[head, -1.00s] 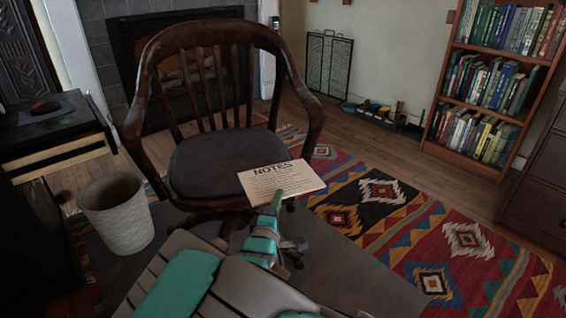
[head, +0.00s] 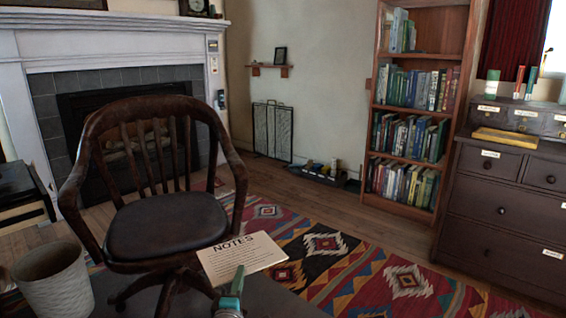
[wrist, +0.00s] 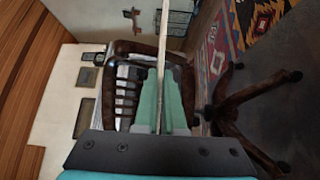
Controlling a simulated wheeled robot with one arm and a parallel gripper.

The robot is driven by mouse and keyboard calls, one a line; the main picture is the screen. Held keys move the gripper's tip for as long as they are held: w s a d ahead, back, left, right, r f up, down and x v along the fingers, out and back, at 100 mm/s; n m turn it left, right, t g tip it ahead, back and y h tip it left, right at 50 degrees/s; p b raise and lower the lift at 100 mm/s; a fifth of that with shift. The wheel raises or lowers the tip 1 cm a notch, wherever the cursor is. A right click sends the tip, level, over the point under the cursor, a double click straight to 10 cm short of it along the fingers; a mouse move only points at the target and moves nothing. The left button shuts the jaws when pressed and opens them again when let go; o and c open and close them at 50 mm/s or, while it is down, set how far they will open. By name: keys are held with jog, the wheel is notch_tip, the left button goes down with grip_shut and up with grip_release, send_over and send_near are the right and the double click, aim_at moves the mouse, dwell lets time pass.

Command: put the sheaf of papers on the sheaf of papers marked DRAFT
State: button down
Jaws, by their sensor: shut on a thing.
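A cream sheaf of papers (head: 242,258) headed NOTES is held up in front of the wooden armchair in the head view. My gripper (head: 238,276) is shut on its near edge. In the wrist view the sheaf (wrist: 166,60) shows edge-on as a thin pale strip between the two green fingers of my gripper (wrist: 160,98). A sheaf of papers marked DRAFT cannot be made out in either current view.
The armchair (head: 165,222) and a pale waste bin (head: 55,283) stand at the left. A dark chest of drawers (head: 500,205) with a yellow object (head: 498,137) on top is at the right. A bookcase (head: 376,60) stands behind the patterned rug (head: 330,262).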

aim_at(262, 252)
jog(key=shift+w+d, duration=0.15)
jog(key=shift+w, duration=0.7)
jog(key=shift+y, duration=0.3)
jog(key=w+d+r, duration=0.1)
jog(key=w, duration=0.1)
jog(key=w+d+r+p, duration=0.1)
jog(key=w+d, duration=0.1)
jog(key=w, duration=0.1)
jog(key=w+d+r+p, duration=0.1)
jog(key=w, duration=0.2)
jog(key=shift+d, duration=0.2)
jog(key=w+d+r+p, duration=0.1)
jog(key=w+d+r, duration=0.4)
jog(key=d, duration=0.5)
jog(key=w+d+r+p, duration=0.2)
jog(key=w+d+r, duration=0.4)
jog(key=d, duration=0.4)
jog(key=shift+d+r+n, duration=0.3)
jog(key=shift+d+r, duration=0.05)
jog(key=shift+r, duration=0.05)
jog(key=shift+w, duration=0.1)
